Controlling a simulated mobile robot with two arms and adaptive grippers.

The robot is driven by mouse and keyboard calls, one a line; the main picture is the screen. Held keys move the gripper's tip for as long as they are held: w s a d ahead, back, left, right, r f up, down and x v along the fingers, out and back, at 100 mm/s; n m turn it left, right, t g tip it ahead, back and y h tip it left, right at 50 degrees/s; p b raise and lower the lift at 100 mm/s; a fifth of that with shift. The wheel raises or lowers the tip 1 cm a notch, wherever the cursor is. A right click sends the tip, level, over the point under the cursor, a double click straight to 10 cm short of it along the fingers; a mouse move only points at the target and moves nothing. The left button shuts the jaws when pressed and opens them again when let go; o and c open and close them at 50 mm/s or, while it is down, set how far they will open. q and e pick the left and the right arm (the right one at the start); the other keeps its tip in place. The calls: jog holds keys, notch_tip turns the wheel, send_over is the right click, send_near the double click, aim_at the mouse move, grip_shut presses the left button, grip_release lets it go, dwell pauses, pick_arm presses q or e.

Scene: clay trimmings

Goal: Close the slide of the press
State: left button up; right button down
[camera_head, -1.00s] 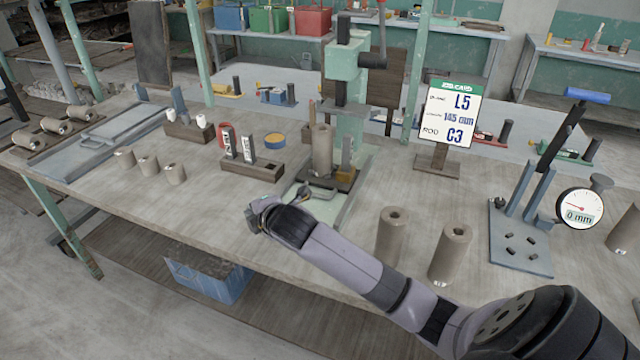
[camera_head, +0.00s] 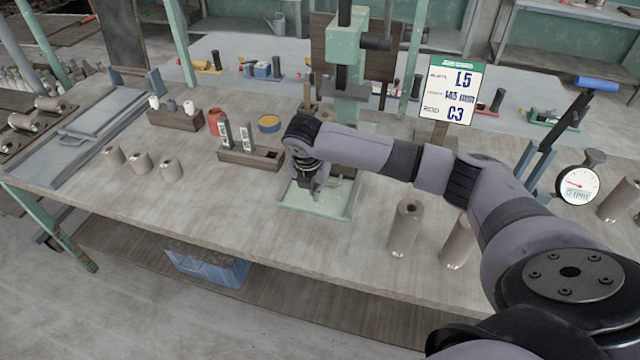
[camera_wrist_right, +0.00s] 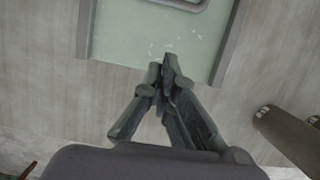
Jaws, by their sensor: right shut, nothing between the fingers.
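The press (camera_head: 345,55) is pale green and stands at the back middle of the bench, partly hidden by my right arm. Its green base plate (camera_head: 330,205) reaches towards the front edge, its front part bare. In the right wrist view the plate (camera_wrist_right: 150,35) shows between two raised side rails. A grey looped handle (camera_wrist_right: 188,4), apparently of the slide, is cut off at the top of that view. My right gripper (camera_head: 312,190) points down over the plate. In the wrist view its fingers (camera_wrist_right: 165,72) are together and empty, apart from the handle. My forearm hides the slide body.
Two tall clay cylinders (camera_head: 404,228) stand right of the plate. A wooden block with labelled pieces (camera_head: 235,155) is close on the left. A sign card (camera_head: 450,92) and a dial gauge (camera_head: 578,184) are to the right. The bench front is clear.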

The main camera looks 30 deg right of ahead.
jog(key=x, duration=0.4)
jog(key=shift+a, duration=0.1)
jog(key=shift+w+d+p, duration=0.5)
jog(key=shift+w+d, duration=0.35)
jog(key=shift+d, duration=0.05)
jog(key=shift+w+d+f, duration=0.25)
jog(key=shift+w+d, duration=0.2)
jog(key=shift+d, duration=0.05)
pick_arm(q)
jog(key=shift+w+a+r, duration=0.4)
jog(key=shift+w+r, duration=0.3)
jog(key=shift+w, duration=0.15)
jog(key=shift+s, duration=0.2)
